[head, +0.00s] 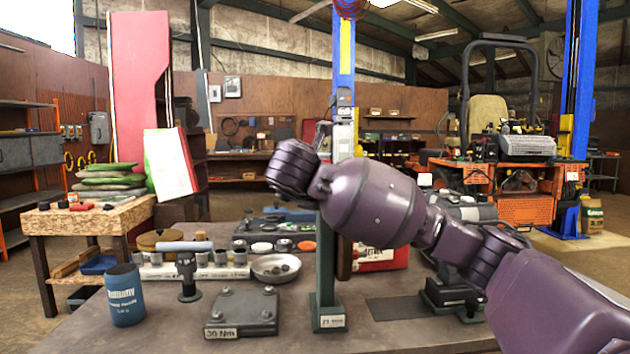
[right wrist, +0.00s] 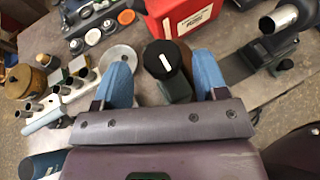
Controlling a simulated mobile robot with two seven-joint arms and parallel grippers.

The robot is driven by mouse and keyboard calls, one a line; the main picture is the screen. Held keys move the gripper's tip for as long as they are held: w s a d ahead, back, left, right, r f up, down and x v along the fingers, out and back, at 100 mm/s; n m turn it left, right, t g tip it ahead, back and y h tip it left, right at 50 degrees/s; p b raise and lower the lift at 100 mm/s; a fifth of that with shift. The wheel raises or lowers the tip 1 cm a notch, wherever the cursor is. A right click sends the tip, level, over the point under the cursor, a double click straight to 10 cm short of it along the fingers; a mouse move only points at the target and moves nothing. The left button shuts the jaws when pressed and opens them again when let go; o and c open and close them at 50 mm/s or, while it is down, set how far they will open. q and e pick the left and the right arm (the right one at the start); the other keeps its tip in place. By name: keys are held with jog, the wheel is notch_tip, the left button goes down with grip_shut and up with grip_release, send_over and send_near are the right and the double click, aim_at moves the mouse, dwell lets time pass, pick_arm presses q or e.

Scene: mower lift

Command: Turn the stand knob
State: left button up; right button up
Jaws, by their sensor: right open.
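The stand is a dark upright post (head: 326,265) on the bench with a white label at its foot. Its upper end is hidden behind my right arm in the head view. In the right wrist view a round black knob (right wrist: 164,63) with a white mark shows on top of it. My right gripper (right wrist: 162,78) is open, with one blue finger on either side of the knob. Gaps show between fingers and knob; I cannot tell whether they are at the same height. The right fingers are hidden in the head view. My left gripper is in neither view.
A blue can (head: 124,296), a dark bolted plate (head: 240,312) and a metal bowl (head: 276,268) stand left of the post. A red box (head: 381,257) is behind it. A dark clamp-like fixture (head: 455,297) is to the right. A dark mat (head: 398,309) lies between.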

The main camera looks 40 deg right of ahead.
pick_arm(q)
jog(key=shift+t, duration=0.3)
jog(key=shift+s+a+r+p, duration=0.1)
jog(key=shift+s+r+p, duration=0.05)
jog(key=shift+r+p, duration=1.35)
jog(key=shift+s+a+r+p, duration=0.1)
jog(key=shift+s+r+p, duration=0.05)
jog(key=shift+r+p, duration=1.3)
pick_arm(e)
jog(key=v, duration=0.7)
jog(key=shift+s+a, duration=0.2)
jog(key=shift+s, duration=0.05)
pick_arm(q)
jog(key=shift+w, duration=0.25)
pick_arm(e)
jog(key=shift+r, duration=0.1)
